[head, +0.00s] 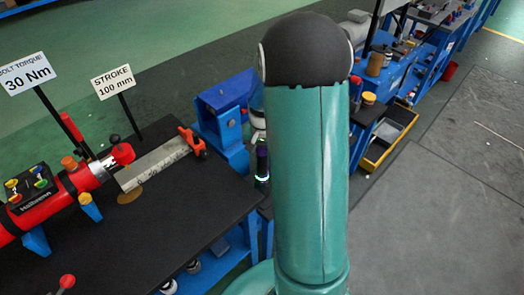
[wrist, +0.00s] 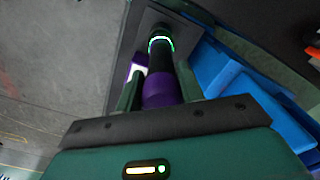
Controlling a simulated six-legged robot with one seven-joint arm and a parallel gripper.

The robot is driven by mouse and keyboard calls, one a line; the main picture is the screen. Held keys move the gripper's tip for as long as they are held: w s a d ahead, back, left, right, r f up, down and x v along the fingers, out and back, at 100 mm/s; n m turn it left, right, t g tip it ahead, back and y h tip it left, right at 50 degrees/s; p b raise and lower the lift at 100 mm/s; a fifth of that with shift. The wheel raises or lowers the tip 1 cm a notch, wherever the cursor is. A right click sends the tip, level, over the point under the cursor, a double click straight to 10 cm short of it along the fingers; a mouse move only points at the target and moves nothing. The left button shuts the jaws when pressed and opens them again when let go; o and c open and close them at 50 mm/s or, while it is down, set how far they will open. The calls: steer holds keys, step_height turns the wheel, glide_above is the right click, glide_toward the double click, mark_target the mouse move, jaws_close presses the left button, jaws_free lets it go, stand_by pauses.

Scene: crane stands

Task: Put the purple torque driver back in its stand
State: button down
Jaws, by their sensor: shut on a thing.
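The purple torque driver (wrist: 162,90) is between the two fingers of my gripper (wrist: 160,84) in the wrist view. It has a purple band, a black shaft and a glowing green-white ring. Its far end points at a dark grey plate (wrist: 128,62); I cannot tell whether it touches the plate. A small purple piece with a white face (wrist: 136,68) sits beside the driver, perhaps part of the stand. In the head view the driver (head: 262,160) shows as a dark, purple-tinged stick with a lit ring, left of my arm. My arm hides most of my gripper there.
A blue block (wrist: 225,75) lies close right of the driver in the wrist view. Grey floor (head: 440,220) is open at right.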

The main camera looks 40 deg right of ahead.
steer(key=shift+f, duration=0.65)
steer(key=c, duration=0.8)
jaws_free()
steer(key=shift+r, duration=2.45)
step_height(320, 180, up, 14)
steer(key=s+a+r+n+t, duration=0.2)
steer(key=s+a+n, duration=0.1)
steer(key=s+a, duration=0.2)
steer(key=s+a+r+n+t, duration=0.1)
steer(key=s+a+r+n, duration=0.1)
steer(key=s+a, duration=0.3)
steer(key=s+a+r+n+t, duration=0.2)
steer(key=s+a+r+n, duration=0.1)
steer(key=a, duration=0.8)
steer(key=shift+s+a+r+n+t, duration=0.15)
steer(key=shift+s+n+t, duration=0.25)
steer(key=shift+s, duration=0.85)
